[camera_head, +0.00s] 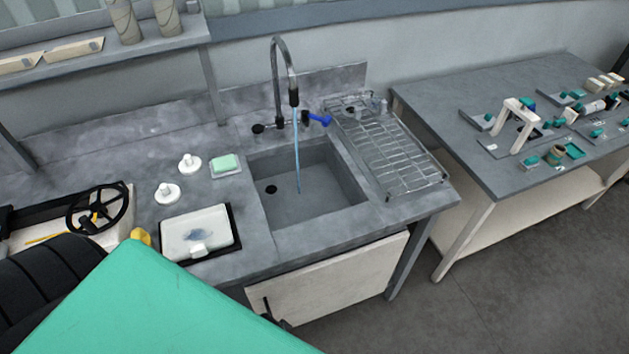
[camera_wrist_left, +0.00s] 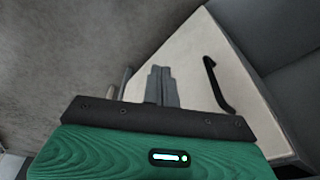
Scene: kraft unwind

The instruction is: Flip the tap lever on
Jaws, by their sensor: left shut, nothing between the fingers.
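The tap (camera_head: 279,80) is a tall dark gooseneck at the back of the grey sink (camera_head: 335,207). Its blue lever (camera_head: 319,119) points out to the right of the tap's base. A thin blue stream of water (camera_head: 297,150) runs from the spout down into the basin. In the left wrist view my left gripper (camera_wrist_left: 161,72) is shut and empty, in front of the pale cabinet door (camera_wrist_left: 185,55). It is low and well away from the lever. Its fingers cannot be made out in the head view. My right gripper is not in view.
A wire drying rack (camera_head: 388,150) stands right of the sink. A soap dish (camera_head: 225,165), two white knobbed pieces (camera_head: 167,193) and a white-lidded tray (camera_head: 199,232) sit on the left counter. The cabinet door has a black handle (camera_wrist_left: 217,84). A cluttered table (camera_head: 470,85) stands at right.

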